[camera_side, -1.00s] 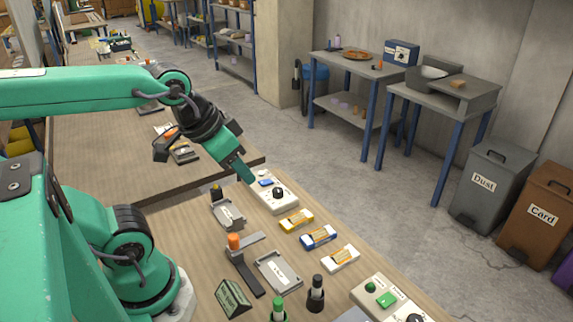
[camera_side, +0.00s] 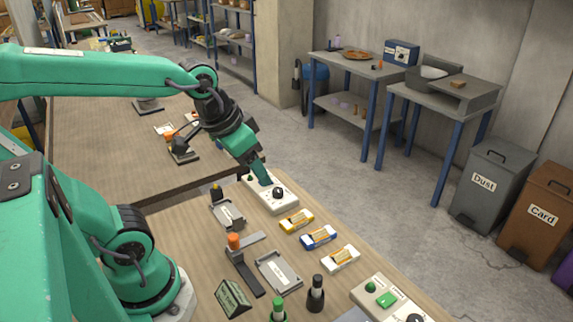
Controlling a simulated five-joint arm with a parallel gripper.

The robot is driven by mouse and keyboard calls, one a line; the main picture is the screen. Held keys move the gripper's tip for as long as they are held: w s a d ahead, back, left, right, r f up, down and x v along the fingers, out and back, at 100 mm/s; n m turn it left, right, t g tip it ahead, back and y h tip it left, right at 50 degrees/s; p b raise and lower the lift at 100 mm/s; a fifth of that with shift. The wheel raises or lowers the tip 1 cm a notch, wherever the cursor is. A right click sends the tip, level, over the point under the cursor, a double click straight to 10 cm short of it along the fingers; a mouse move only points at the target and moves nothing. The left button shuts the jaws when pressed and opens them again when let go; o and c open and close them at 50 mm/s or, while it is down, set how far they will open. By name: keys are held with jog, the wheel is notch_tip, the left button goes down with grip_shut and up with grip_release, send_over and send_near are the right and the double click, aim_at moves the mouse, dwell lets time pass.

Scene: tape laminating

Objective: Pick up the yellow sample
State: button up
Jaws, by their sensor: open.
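The yellow sample (camera_side: 297,221) lies flat on the wooden bench, at the far end of a row with a blue sample (camera_side: 319,237) and a white sample (camera_side: 341,258). My gripper (camera_side: 265,180) is open and empty. It points down over a white control box (camera_side: 284,200) with a black knob, up and to the left of the yellow sample in the picture. The gripper is apart from the sample, and part of the box is hidden behind it.
Left of the samples are a grey holder (camera_side: 228,214), an orange-handled clamp (camera_side: 234,241) and a grey tray (camera_side: 279,273). A black-capped bottle (camera_side: 316,294) and a second control box (camera_side: 372,291) stand nearer. The bench around the samples is clear.

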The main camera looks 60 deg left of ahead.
jog(key=w+a+f+g, duration=0.2)
jog(key=w+f+g, duration=0.1)
jog(key=w+f, duration=0.4)
jog(key=g, duration=0.2)
send_over(294, 217)
jog(key=f, duration=0.8)
jog(key=shift+s, duration=0.25)
jog(key=shift+w+a+f, duration=0.1)
jog(key=shift+w+f, duration=0.1)
jog(key=shift+f, duration=4.15)
jog(key=c, duration=1.1)
